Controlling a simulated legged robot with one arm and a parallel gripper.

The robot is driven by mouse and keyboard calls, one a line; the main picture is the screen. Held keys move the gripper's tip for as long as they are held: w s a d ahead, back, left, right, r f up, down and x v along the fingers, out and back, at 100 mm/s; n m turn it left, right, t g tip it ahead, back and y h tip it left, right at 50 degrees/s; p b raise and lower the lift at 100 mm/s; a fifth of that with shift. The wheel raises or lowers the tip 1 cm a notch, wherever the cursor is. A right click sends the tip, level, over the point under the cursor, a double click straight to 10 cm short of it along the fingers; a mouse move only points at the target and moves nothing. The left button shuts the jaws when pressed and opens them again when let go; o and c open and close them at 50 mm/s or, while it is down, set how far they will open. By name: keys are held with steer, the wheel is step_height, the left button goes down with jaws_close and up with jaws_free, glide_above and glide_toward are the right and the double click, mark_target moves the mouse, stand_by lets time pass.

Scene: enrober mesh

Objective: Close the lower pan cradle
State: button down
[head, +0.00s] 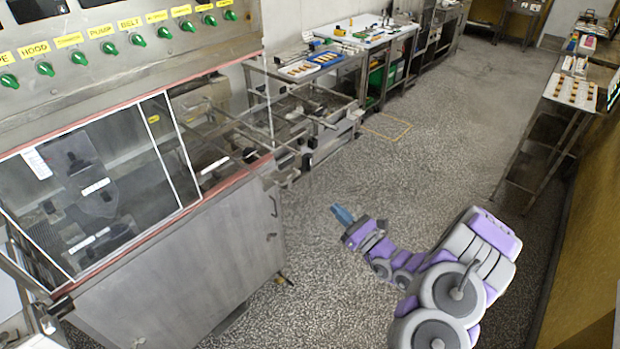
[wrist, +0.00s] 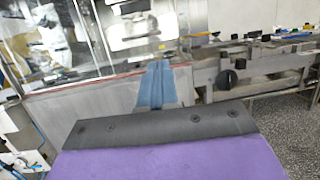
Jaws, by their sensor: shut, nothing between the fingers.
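The enrober machine (head: 185,270) stands at the left with its steel lower body facing the floor aisle. I cannot pick out the lower pan cradle for certain in either view. My gripper (head: 342,214) is shut and empty, its blue fingers pointing toward the machine. It is over open floor, apart from the machine's lower panel in the head view. In the wrist view my gripper (wrist: 157,85) has its blue fingers together in front of the steel panel (wrist: 90,108), below the clear hood. A dark round knob (wrist: 227,79) shows on the frame to their right.
Green knobs (head: 137,40) line the control panel above the clear hood (head: 105,185). Steel conveyor frames (head: 320,122) stick out beyond the machine. A table with trays (head: 572,92) stands at the right. Speckled floor (head: 430,125) between them is clear.

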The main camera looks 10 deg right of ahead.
steer(key=a+b+x, duration=0.1)
steer(key=x, duration=1.3)
steer(key=shift+s, duration=0.3)
steer(key=shift+d, duration=0.15)
steer(key=shift+w, duration=0.15)
